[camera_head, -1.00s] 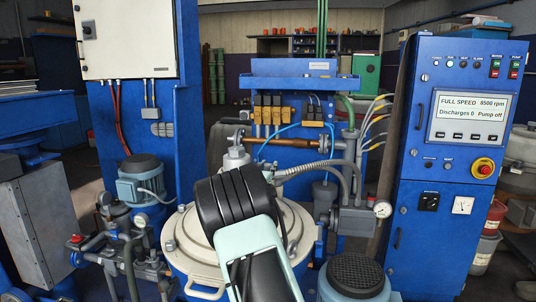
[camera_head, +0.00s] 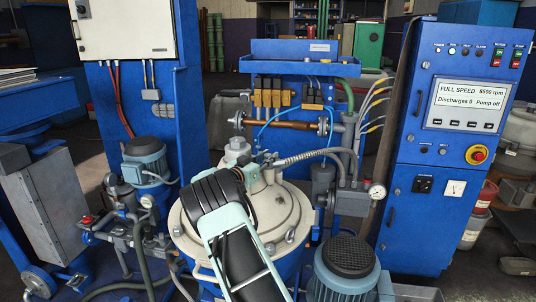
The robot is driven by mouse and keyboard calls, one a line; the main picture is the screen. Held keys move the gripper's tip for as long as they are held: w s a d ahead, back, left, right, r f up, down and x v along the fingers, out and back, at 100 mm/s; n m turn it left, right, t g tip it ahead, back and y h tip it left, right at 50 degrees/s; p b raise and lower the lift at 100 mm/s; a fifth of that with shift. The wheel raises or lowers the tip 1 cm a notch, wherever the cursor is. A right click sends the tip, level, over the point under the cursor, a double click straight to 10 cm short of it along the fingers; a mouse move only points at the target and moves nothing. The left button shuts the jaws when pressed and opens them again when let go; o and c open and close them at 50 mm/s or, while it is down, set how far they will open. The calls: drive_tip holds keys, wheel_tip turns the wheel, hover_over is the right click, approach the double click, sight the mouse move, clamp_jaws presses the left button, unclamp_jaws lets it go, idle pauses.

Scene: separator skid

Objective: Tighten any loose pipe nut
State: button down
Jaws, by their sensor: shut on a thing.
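A ribbed grey hose (camera_head: 312,154) runs to a pipe nut (camera_head: 274,161) beside the cone. The nut is small and partly hidden, and I cannot tell whether it is loose. The finger contact is too small to see clearly.
The blue control cabinet (camera_head: 456,140) at right reads "FULL SPEED 8500 rpm", "Discharges 0 Pump off". A motor (camera_head: 345,270) stands at front right, with a pressure gauge (camera_head: 377,191) above it. A pump with pipes (camera_head: 145,160) stands at left. A bronze horizontal pipe (camera_head: 285,125) crosses behind.

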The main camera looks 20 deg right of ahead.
idle(0.3)
drive_tip(key=c, duration=1.9)
unclamp_jaws()
drive_tip(key=shift+c, duration=0.2)
drive_tip(key=v, duration=1.2)
